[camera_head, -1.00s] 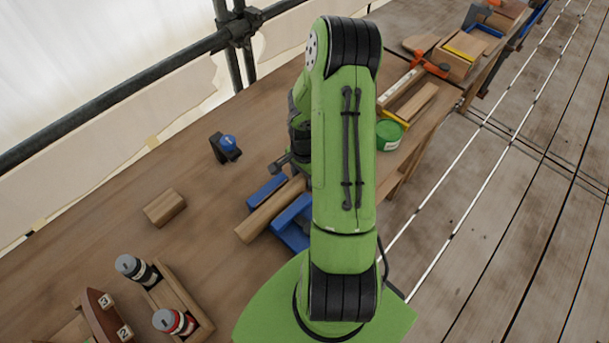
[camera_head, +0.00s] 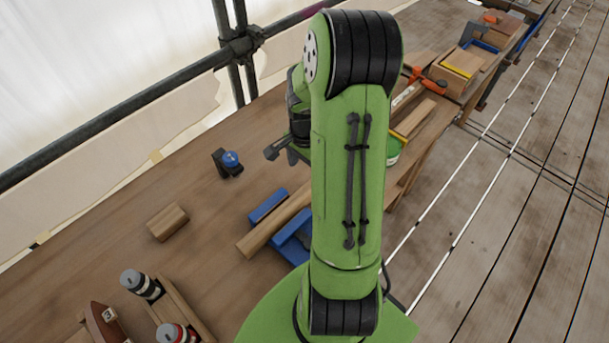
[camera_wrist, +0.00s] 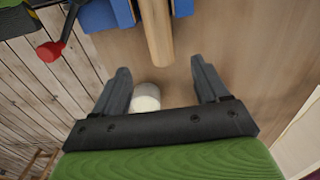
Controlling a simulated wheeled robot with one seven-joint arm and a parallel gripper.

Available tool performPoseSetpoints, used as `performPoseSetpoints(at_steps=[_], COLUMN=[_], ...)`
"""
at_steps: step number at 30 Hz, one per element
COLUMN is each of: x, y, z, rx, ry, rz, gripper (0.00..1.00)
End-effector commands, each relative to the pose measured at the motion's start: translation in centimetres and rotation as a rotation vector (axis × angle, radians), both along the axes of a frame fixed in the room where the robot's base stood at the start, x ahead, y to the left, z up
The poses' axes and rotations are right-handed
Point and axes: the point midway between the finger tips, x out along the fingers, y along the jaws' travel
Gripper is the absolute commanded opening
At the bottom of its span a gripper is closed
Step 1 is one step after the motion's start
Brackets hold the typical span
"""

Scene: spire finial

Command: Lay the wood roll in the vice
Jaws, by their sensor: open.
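The wood roll (camera_head: 268,222) lies between the blue jaws of the vice (camera_head: 268,203), its near end sticking out toward the lower left. In the wrist view the roll (camera_wrist: 156,34) runs down from the top edge beside the blue vice (camera_wrist: 99,14), and its end is clear of my fingers. My gripper (camera_wrist: 162,82) is open and empty, apart from the roll. In the head view my arm hides the far part of the vice and roll.
A white round-topped object (camera_wrist: 146,97) stands near my left finger in the wrist view. A wooden block (camera_head: 168,222), a small blue-and-black tool (camera_head: 228,162) and a wooden rack with jars (camera_head: 180,308) are on the bench. Bare bench lies between them.

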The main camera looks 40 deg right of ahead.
Motion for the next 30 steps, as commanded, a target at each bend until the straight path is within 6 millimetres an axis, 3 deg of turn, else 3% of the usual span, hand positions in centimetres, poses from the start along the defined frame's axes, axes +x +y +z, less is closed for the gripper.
performPoseSetpoints(at_steps=[4, 8, 11, 15, 18, 21, 30], x=[0.5, 0.3, -1.2, -5.4, -8.5, -10.5, -11.2], y=[1.6, 6.1, 10.3, 15.9, 18.5, 19.7, 20.1], z=[3.0, 8.9, 13.3, 17.8, 19.2, 19.7, 19.8], rx=[-0.036, -0.125, -0.194, -0.288, -0.337, -0.366, -0.377], ry=[-0.024, -0.082, -0.14, -0.249, -0.325, -0.374, -0.389], rz=[0.115, 0.417, 0.689, 1.084, 1.317, 1.459, 1.513], gripper=[0.74, 0.74, 0.74, 0.74, 0.74, 0.74, 0.74])
